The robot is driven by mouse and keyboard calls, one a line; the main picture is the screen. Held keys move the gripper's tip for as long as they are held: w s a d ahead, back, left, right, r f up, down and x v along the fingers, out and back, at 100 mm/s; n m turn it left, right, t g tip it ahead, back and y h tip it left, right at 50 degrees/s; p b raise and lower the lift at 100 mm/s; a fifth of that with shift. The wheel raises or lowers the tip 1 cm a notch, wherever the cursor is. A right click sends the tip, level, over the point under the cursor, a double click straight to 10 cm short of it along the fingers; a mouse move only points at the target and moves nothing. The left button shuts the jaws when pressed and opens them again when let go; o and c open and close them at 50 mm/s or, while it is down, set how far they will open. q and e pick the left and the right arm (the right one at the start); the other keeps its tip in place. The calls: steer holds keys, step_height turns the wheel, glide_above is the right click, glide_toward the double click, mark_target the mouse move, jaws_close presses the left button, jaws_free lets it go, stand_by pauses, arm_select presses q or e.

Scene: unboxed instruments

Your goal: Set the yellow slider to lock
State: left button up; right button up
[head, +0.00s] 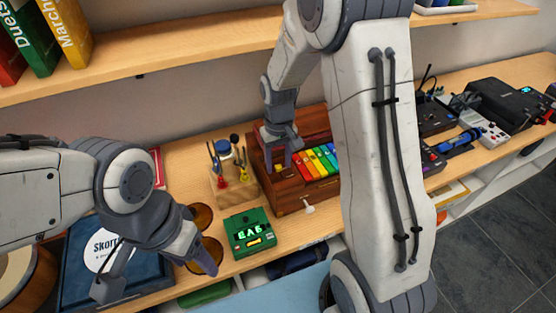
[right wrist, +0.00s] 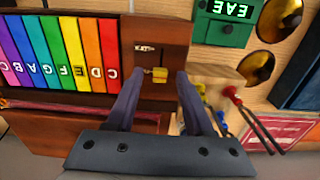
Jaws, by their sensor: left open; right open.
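The yellow slider (right wrist: 160,75) sits in a dark panel of the wooden instrument box, beside the red end of its coloured bars (right wrist: 65,50). A small light label (right wrist: 145,48) is beside the slider; I cannot read it surely. My right gripper (head: 279,153) is open over the left end of the box, its fingers on either side of the slider in the right wrist view; I cannot tell whether they touch it. In the head view the gripper largely hides the slider. My left gripper (head: 160,270) is open and empty above the front left of the shelf.
Round amber discs (head: 201,216) lie near my left gripper. Black devices (head: 507,100) stand at the right.

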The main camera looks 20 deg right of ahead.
jaws_close()
stand_by(1.4)
